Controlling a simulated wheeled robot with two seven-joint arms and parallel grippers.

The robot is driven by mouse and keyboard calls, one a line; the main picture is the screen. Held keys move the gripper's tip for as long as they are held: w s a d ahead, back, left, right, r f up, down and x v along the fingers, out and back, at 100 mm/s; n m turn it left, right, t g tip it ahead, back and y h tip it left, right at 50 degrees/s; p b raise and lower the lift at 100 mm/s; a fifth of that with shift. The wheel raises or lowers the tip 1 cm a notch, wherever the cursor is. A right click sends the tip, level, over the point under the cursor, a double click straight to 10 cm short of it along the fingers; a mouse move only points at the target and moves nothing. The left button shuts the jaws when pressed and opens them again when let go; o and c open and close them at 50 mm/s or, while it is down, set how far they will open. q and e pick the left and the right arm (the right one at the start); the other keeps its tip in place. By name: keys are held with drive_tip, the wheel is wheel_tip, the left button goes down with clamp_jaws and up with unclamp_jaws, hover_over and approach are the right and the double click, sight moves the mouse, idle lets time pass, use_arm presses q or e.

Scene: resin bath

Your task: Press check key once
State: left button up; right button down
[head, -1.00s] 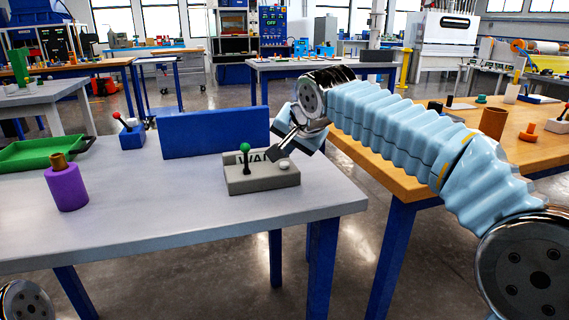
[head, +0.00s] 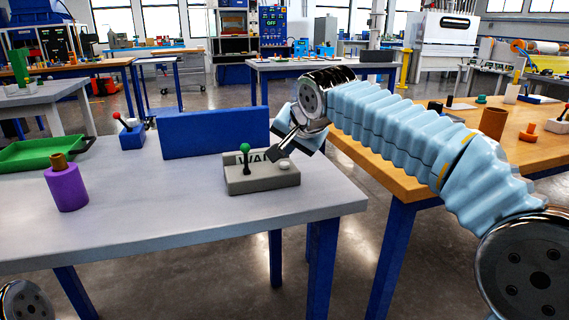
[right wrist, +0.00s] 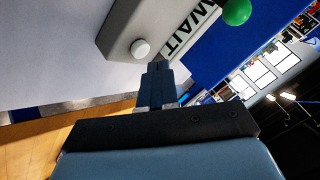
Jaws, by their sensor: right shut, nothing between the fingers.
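The check key looks to be the small white round button (head: 285,166) on the right end of a grey box (head: 262,182). The box has a green-knobbed lever (head: 245,158) and a display reading "WAIT", partly hidden by my gripper in the head view. In the right wrist view the button (right wrist: 140,48) and the whole word WAIT (right wrist: 190,30) show. My right gripper (head: 273,155) is shut and empty, its tips over the display side of the box, close to the button. I cannot tell whether the tips touch the box. My left gripper is out of view.
A blue upright panel (head: 215,133) stands behind the box on the grey table (head: 150,225). A purple bottle (head: 67,189), a green tray (head: 40,153) and a blue box with a red-knobbed lever (head: 131,137) are at left. The table front is clear.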

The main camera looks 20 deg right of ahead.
sight(287, 165)
drive_tip(key=shift+f, duration=0.1)
idle(0.3)
drive_tip(key=shift+f+b, duration=0.35)
drive_tip(key=shift+b, duration=0.05)
drive_tip(key=shift+f+b, duration=0.45)
drive_tip(key=shift+f, duration=0.05)
idle(0.6)
drive_tip(key=shift+r, duration=0.15)
drive_tip(key=shift+r+p, duration=0.8)
drive_tip(key=shift+p, duration=0.05)
wheel_tip(287, 165, up, 3)
drive_tip(key=p, duration=0.2)
drive_tip(key=shift+p, duration=0.3)
drive_tip(key=shift+r, duration=1)
